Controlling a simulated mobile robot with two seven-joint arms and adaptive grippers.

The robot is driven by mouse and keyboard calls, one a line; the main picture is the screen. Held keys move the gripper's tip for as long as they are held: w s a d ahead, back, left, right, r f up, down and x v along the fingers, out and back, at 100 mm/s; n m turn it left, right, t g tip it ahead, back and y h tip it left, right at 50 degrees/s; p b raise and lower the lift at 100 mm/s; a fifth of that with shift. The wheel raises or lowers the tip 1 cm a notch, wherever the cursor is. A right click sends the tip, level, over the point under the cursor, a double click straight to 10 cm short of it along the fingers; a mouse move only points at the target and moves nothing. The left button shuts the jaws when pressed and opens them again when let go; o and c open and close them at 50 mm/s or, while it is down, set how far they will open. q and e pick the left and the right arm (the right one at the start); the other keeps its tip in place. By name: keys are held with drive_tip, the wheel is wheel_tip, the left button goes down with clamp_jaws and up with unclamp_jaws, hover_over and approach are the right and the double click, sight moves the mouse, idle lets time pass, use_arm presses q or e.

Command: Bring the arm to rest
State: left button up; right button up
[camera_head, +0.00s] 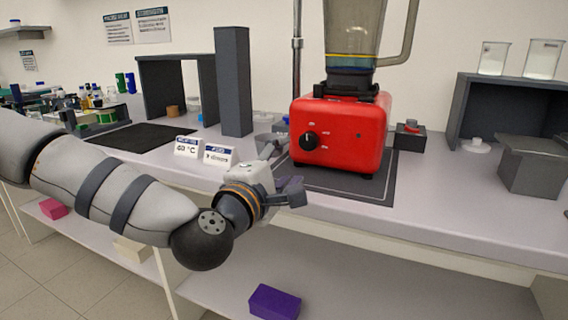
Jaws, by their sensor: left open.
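My left arm (120,195) comes in from the left and reaches across the front edge of the bench. My left gripper (287,172) is open at the bench edge, in front of the red blender (345,133) and a little left of it. I see nothing held between its fingers. The blender stands upright on a dark mat (372,186), with a black knob on its front and a clear jug on top. My right gripper is not in view.
Two small label cards (218,153) stand just behind my left wrist. A tall dark grey block (234,82) stands behind them. A grey box (529,166) is at the right. A purple block (274,302) lies on the lower shelf. Open bench lies right of the mat.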

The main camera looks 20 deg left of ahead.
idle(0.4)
use_arm(q)
drive_tip(key=s+d+f+m+g+h+p, duration=0.1)
drive_tip(key=s+d+f+m+g, duration=0.15)
drive_tip(key=s+f, duration=0.5)
drive_tip(key=s+d+f+m+g+h, duration=0.15)
drive_tip(key=s+f+m+g, duration=0.25)
drive_tip(key=f, duration=0.7)
drive_tip(key=s+d+f+m+g+p, duration=0.1)
drive_tip(key=s+d+f+m+g, duration=0.3)
drive_tip(key=f, duration=0.5)
drive_tip(key=s+a+f+m+g+y, duration=0.1)
drive_tip(key=s+a+f+m+g, duration=0.2)
drive_tip(key=s, duration=0.8)
drive_tip(key=s+a+f+m+g+y+p, duration=0.1)
drive_tip(key=s+a+f+m+g, duration=0.2)
drive_tip(key=s, duration=0.8)
drive_tip(key=s+a+f+m+g+y+p, duration=0.1)
drive_tip(key=s+a+f+m+g, duration=0.2)
drive_tip(key=s, duration=0.8)
drive_tip(key=shift+s+a+f+g, duration=0.2)
drive_tip(key=shift+a+g, duration=0.25)
drive_tip(key=shift+a, duration=0.35)
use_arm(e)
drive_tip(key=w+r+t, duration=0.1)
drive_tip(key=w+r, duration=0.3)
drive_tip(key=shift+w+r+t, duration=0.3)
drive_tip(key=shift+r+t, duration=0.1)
